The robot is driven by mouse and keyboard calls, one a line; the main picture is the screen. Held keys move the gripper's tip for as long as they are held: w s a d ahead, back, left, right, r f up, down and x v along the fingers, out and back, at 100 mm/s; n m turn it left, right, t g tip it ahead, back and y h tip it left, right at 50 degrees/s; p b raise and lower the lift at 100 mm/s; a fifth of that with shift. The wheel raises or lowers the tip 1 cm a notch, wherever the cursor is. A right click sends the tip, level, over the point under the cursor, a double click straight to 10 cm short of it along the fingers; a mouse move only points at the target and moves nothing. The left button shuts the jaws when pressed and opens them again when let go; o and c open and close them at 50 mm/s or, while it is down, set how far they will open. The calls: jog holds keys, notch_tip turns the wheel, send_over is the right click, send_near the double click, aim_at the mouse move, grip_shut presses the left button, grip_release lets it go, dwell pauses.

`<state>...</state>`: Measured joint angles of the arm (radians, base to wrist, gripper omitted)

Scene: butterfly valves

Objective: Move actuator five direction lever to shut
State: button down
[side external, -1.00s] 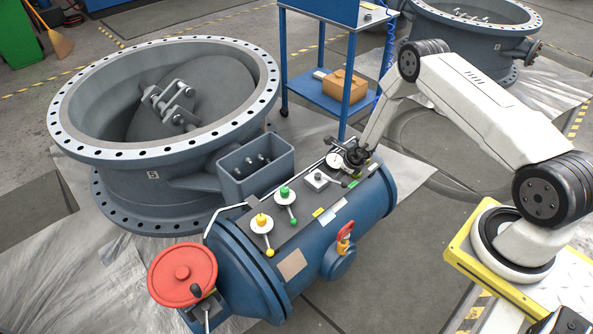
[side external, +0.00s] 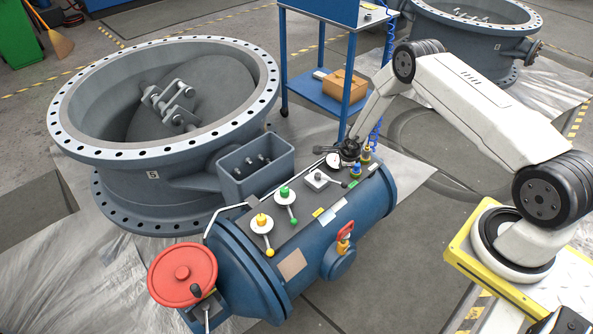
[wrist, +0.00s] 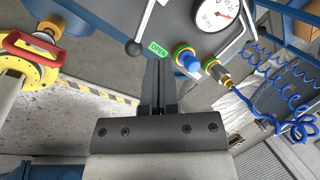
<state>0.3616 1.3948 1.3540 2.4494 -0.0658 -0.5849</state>
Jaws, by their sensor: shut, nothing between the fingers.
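The direction lever (side external: 320,179) is a pale square-based valve on top of the blue actuator (side external: 360,212), with a handle ending in a black knob. In the wrist view the lever's black knob (wrist: 133,48) sits just left of a green OPEN label (wrist: 160,48). My gripper (wrist: 159,72) is shut and empty, its fingertips appearing just below that label and right of the knob, apart from the lever. In the side view my gripper (side external: 348,150) is over the far end of the actuator, beyond the lever. The SHUT end of the lever's travel is not readable.
A pressure gauge (wrist: 216,14), a blue fitting (wrist: 187,60) and a brass hose fitting (wrist: 217,73) stand close by. Green (side external: 284,191) and yellow (side external: 262,221) valves and a red handwheel (side external: 182,274) lie toward the near end. A red-handled valve (side external: 344,237) sticks out sideways.

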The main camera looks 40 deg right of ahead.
aim_at(331, 180)
jog(key=r+n, duration=0.1)
jog(key=n, duration=0.2)
jog(key=w+d+r+n+g+h, duration=0.1)
jog(key=n, duration=0.3)
jog(key=w+r+n+g+h, duration=0.1)
jog(key=n, duration=0.3)
jog(key=shift+d, duration=0.25)
jog(key=shift+f, duration=0.15)
jog(key=shift+s+x, duration=0.2)
jog(key=shift+x, duration=4.65)
jog(key=shift+s+a+f, duration=0.1)
jog(key=shift+s+a, duration=0.1)
jog(key=shift+a, duration=0.4)
jog(key=shift+s+a+f, duration=0.15)
jog(key=shift+s+a, duration=0.05)
jog(key=shift+a, duration=0.4)
jog(key=shift+s+a+f, duration=0.1)
jog(key=shift+s+a, duration=0.05)
jog(key=shift+a, duration=0.45)
